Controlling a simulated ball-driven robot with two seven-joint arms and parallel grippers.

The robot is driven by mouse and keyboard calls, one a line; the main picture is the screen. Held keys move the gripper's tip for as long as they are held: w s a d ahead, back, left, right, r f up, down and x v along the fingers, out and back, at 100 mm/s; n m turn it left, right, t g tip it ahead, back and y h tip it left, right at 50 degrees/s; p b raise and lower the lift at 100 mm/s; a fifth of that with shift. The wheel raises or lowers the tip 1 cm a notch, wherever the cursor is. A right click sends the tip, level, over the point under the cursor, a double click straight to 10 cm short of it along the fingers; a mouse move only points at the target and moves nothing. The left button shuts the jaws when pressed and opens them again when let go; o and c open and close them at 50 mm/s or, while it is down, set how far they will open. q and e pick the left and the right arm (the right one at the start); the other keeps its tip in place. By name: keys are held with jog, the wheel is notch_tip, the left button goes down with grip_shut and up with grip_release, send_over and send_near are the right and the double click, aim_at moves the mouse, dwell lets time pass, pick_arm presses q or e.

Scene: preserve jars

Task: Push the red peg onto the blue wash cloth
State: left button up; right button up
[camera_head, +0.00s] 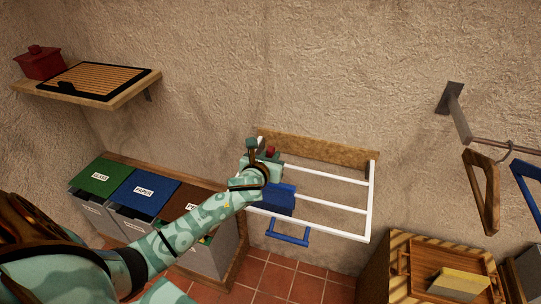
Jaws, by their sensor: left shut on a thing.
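A blue wash cloth (278,198) hangs over the white rails of a wall-mounted drying rack (371,200), near the rack's left end. The small red peg (271,150) shows at the tip of my left gripper (266,156), just above the cloth's far edge and close to the wooden wall board. My left gripper is shut on the peg; its fingers hide most of the peg and the left end of the rails. I cannot tell whether the peg touches the cloth. My right gripper is not in view.
A wooden cabinet with a tray (425,262) stands at lower right. The rails right of the cloth are bare.

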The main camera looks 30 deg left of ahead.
pick_arm(q)
jog(key=shift+r+p, duration=0.15)
jog(key=shift+p, duration=0.15)
notch_tip(320, 180, down, 5)
jog(key=b, duration=0.3)
jog(key=shift+a+b, duration=0.1)
jog(key=shift+b, duration=0.25)
jog(key=shift+f+b, duration=0.3)
jog(key=shift+f, duration=0.25)
jog(key=shift+f, duration=0.6)
jog(key=shift+f, duration=0.25)
jog(key=shift+f, duration=0.95)
dwell(0.9)
